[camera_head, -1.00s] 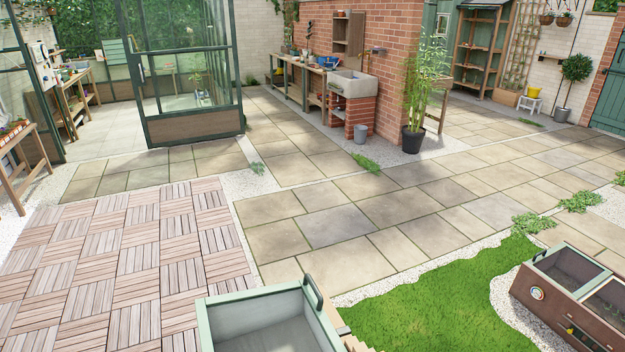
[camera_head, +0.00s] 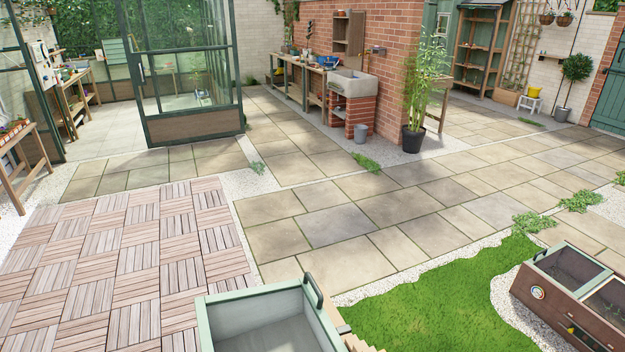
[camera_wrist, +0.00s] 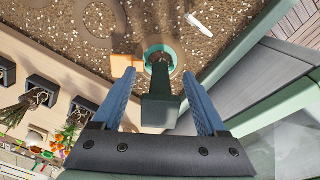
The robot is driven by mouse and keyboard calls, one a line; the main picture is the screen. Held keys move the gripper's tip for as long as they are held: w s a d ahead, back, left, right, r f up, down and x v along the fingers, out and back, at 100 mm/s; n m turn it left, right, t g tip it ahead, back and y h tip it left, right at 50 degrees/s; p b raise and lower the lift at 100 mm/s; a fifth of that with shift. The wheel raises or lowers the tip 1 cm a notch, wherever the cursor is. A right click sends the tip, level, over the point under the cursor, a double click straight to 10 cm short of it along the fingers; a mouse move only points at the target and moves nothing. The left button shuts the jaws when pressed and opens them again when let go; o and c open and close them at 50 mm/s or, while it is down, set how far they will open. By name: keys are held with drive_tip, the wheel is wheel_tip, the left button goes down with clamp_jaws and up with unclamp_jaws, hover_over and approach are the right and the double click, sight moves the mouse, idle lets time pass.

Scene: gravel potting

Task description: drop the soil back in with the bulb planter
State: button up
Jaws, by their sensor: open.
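In the wrist view, my gripper (camera_wrist: 159,78) is open, its two blue fingers pointing at a bed of brown, speckled soil (camera_wrist: 225,12). A dark green tool, which looks like the bulb planter (camera_wrist: 160,108), shows between the fingers, with gaps at both sides. Its far end has a teal ring (camera_wrist: 158,50) over or at the soil; I cannot tell whether it touches the soil or holds any. Faint round outlines show in the soil around the ring and to its upper left. The head view shows neither my gripper nor the planter.
In the wrist view, an orange block (camera_wrist: 124,64) lies left of the ring and a white strip (camera_wrist: 199,24) lies on the soil. A green-framed edge (camera_wrist: 242,48) runs along the right. Dark boxes (camera_wrist: 42,92) stand at left. In the head view, the paving (camera_head: 340,225) is clear.

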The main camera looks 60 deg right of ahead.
wheel_tip(320, 180, up, 13)
idle(0.5)
